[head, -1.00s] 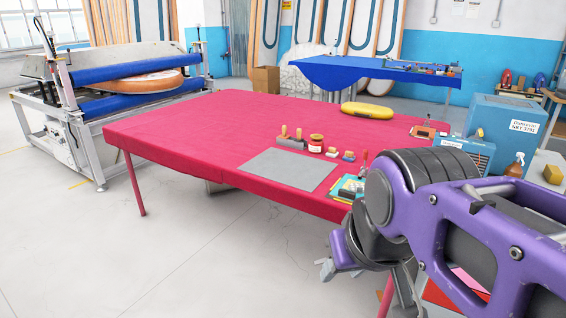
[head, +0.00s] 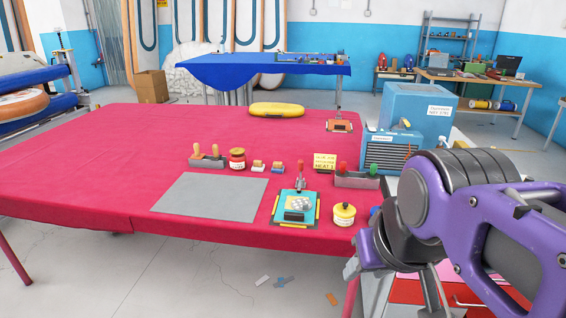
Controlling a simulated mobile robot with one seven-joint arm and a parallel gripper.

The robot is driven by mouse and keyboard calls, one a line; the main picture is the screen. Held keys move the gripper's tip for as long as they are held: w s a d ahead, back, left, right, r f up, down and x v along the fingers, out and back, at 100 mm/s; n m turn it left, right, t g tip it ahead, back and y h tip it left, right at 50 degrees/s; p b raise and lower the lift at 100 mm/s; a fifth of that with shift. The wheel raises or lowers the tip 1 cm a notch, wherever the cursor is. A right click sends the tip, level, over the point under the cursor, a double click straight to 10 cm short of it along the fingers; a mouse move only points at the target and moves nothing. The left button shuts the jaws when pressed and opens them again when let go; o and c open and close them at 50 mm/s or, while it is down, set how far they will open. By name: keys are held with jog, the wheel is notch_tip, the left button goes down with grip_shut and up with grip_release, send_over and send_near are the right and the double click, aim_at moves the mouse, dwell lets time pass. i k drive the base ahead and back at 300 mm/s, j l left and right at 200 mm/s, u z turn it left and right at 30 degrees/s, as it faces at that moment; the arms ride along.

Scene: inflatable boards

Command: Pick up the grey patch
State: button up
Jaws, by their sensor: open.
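A large flat grey sheet (head: 210,197) lies near the front edge of the red table (head: 90,165). A small light grey piece (head: 262,281) lies on the floor in front of the table. I cannot tell for certain which of these is the grey patch. My gripper (head: 352,268) is at the lower right, beyond the table's front edge and right of both grey pieces. It is partly hidden by my purple arm, open, and touches neither of them.
Right of the sheet stand a blue clamp board (head: 283,213) and a yellow-lidded jar (head: 344,214). Behind are a brush holder (head: 207,160), a red jar (head: 237,158) and a blue machine (head: 415,113). Blue (head: 284,282) and orange (head: 332,299) scraps lie on the floor. The table's left is clear.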

aim_at(300, 204)
jog(key=i+j+z, duration=0.2)
jog(key=z, duration=0.15)
jog(key=i+j+z, duration=0.15)
jog(key=j+z, duration=0.15)
jog(key=i+j+z, duration=0.1)
jog(key=j+z, duration=0.55)
jog(key=j, duration=0.2)
jog(key=i, duration=0.05)
